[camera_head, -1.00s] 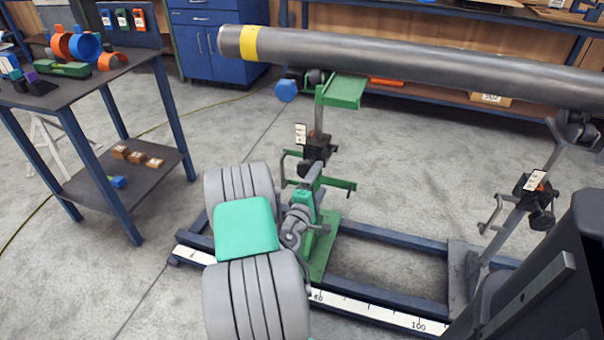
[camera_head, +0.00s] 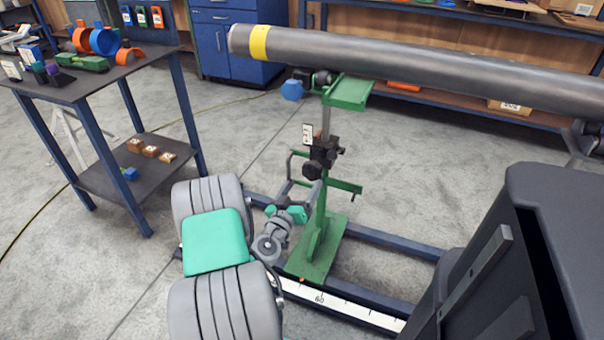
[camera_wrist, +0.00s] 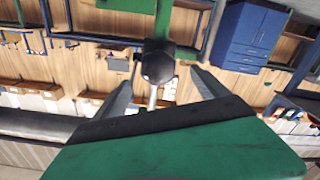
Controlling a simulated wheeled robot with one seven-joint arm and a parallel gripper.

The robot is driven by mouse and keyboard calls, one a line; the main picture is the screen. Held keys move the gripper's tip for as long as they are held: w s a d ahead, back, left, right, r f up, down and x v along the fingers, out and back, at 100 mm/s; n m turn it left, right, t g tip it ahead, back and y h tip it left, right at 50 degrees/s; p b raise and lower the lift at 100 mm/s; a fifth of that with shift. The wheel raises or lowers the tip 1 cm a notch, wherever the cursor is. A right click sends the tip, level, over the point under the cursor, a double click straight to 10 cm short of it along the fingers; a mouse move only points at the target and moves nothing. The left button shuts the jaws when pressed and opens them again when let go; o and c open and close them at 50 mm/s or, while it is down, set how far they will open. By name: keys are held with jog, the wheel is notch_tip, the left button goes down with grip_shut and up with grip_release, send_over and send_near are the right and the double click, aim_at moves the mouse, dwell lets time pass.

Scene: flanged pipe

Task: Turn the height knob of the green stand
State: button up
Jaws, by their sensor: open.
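The green stand (camera_head: 321,225) stands upright on the blue rail base, its green head under the grey pipe (camera_head: 420,68). Its black height knob (camera_head: 312,172) sits on the black collar around the post, below the head. In the wrist view, which looks upside down, the black knob (camera_wrist: 157,66) shows in the gap between two dark grey fingers. My gripper (camera_wrist: 161,80) is open, one finger to each side of the knob in the picture. Contact cannot be made out. In the head view, my wrist is just below and left of the knob, and the fingers are hard to make out.
A blue knob (camera_head: 291,90) sticks out left of the stand's head. A green handle bar (camera_head: 345,186) crosses the post below the collar. A dark work table (camera_head: 95,85) with coloured parts stands at the left. Open floor (camera_head: 240,140) lies between table and stand.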

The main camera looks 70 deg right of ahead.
aim_at(310, 174)
jog(key=d+m, duration=0.4)
jog(key=d, duration=0.1)
jog(key=s+d+m, duration=0.1)
jog(key=d+m, duration=0.1)
jog(key=shift+d, duration=0.4)
jog(key=shift+c, duration=0.3)
